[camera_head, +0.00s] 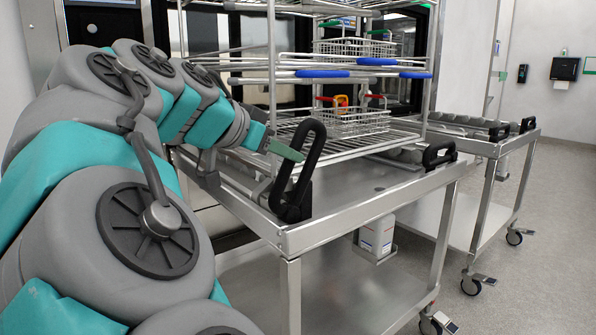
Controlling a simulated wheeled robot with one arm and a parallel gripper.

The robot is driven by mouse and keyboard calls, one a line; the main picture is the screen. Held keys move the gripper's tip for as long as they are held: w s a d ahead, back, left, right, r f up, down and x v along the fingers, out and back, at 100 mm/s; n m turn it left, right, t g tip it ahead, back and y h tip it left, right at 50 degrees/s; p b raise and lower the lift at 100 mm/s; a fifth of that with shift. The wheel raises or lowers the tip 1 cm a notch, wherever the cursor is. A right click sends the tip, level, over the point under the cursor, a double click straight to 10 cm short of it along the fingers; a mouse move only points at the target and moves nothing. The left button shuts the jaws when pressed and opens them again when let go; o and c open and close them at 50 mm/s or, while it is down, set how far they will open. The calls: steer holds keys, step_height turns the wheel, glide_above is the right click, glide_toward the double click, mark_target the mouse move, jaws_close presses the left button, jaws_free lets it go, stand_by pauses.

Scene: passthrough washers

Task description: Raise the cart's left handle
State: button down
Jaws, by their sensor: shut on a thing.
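The cart (350,207) is a stainless steel trolley in the middle of the view. Its left handle (310,155), a black loop, stands steeply up from the near left corner, leaning a little to the right. My gripper (290,151), with green fingers, reaches in from the left and is shut on the upper part of this handle. The fingertips are partly hidden at the handle. The cart's other black handle (440,155) sits at the right corner and stands lower.
A wire rack (340,143) with baskets and blue-grip bars stands on the cart close behind the handle. A white container (377,235) hangs beneath the cart top. A second cart (490,147) stands to the right. The floor at right is clear.

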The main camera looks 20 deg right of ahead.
steer(key=shift+s+a+f+n+t+h+b, duration=0.1)
steer(key=shift+s+a+f+t+h+b, duration=0.15)
steer(key=shift+a+h+b, duration=0.45)
steer(key=shift+s+a+f+n+t+h+b, duration=0.1)
steer(key=shift+s+a+t+h+b, duration=0.1)
steer(key=shift+a+h+b, duration=0.5)
steer(key=shift+s+a+f+n+t+h+b, duration=0.2)
steer(key=shift+a+h+b, duration=0.3)
steer(key=shift+b, duration=0.4)
steer(key=c, duration=0.7)
jaws_free()
steer(key=shift+a, duration=0.1)
steer(key=v, duration=0.7)
steer(key=shift+s+a+r, duration=0.1)
steer(key=shift+s+a, duration=0.15)
steer(key=shift+a, duration=0.05)
